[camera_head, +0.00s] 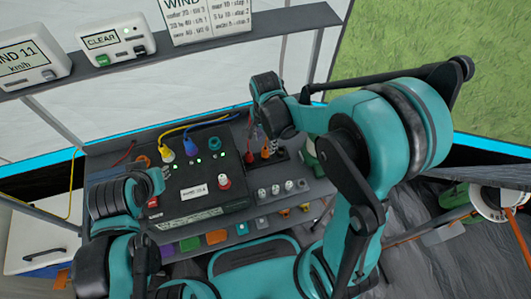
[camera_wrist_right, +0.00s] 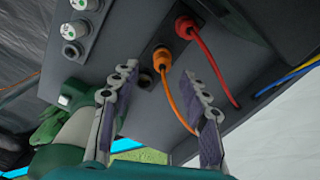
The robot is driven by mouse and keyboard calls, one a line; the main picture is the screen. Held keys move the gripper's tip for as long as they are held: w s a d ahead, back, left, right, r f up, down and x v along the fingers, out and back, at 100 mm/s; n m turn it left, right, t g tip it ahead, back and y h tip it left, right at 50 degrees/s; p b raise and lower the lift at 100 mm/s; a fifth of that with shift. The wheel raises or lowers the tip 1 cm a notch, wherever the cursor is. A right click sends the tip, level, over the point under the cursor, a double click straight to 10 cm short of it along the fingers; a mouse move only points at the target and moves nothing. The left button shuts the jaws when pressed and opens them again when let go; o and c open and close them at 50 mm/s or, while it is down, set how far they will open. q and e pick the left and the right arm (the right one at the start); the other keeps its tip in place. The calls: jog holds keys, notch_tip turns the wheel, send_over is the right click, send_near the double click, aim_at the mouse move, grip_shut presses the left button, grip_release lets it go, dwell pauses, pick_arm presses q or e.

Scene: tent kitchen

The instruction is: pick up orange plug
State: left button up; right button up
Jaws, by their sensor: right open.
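The orange plug (camera_wrist_right: 162,58) sits in a socket of a dark strip, with an orange cable running from it. In the head view the orange plug (camera_head: 266,152) is at the right of the black panel. My right gripper (camera_wrist_right: 164,78) is open, its two fingers apart on either side of the orange plug's line in the wrist view. The plug is not held; the remaining distance is hard to judge. In the head view my right gripper (camera_head: 262,134) is above the plug, partly hidden by its own wrist. My left gripper (camera_head: 155,182) is over the panel's left side, its jaws unclear.
A red plug (camera_wrist_right: 185,27) with a red cable sits close beside the orange one. An empty-looking socket (camera_wrist_right: 145,78) is on the other side. White-capped knobs (camera_wrist_right: 80,28) stand nearby. Yellow (camera_head: 167,155) and blue (camera_head: 190,147) plugs are on the black panel (camera_head: 200,213). A shelf (camera_head: 130,68) runs behind.

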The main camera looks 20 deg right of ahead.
aim_at(265, 148)
pick_arm(q)
notch_tip(265, 148, down, 3)
jog(key=b, duration=0.3)
jog(key=shift+f, duration=0.1)
pick_arm(e)
jog(key=f, duration=0.5)
jog(key=shift+w+f, duration=0.25)
jog(key=shift+r, duration=0.1)
jog(key=shift+c, duration=0.8)
grip_shut()
